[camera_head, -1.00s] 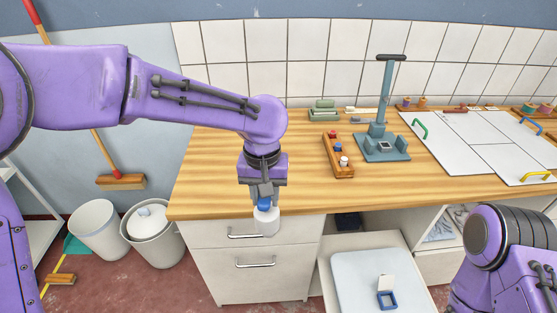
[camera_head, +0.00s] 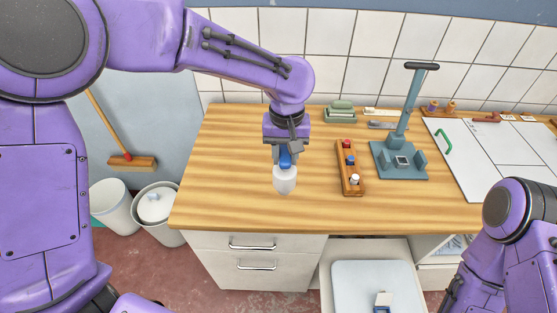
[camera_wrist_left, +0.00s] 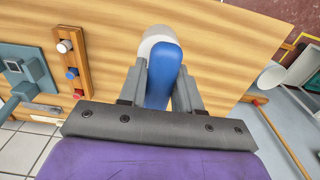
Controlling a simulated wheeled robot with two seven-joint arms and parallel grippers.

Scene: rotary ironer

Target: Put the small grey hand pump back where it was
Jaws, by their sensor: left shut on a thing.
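My left gripper (camera_head: 285,150) is shut on a white, rounded thing with a blue upper part (camera_head: 284,180), over the front half of the wooden counter. In the left wrist view the fingers (camera_wrist_left: 160,88) stand on both sides of the blue part (camera_wrist_left: 163,75), and the white part lies beyond it. I cannot tell whether its underside touches the counter. A small grey thing (camera_head: 382,125) lies at the back of the counter, left of the teal press; it may be the hand pump, but it is too small to be sure. My right arm shows at the lower right; its gripper does not show.
A wooden rack (camera_head: 350,172) with red, blue and white pieces lies right of the held thing. A teal press (camera_head: 400,160) with a tall handle stands beyond it. The counter's left part is bare. White bins (camera_head: 153,210) stand on the floor.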

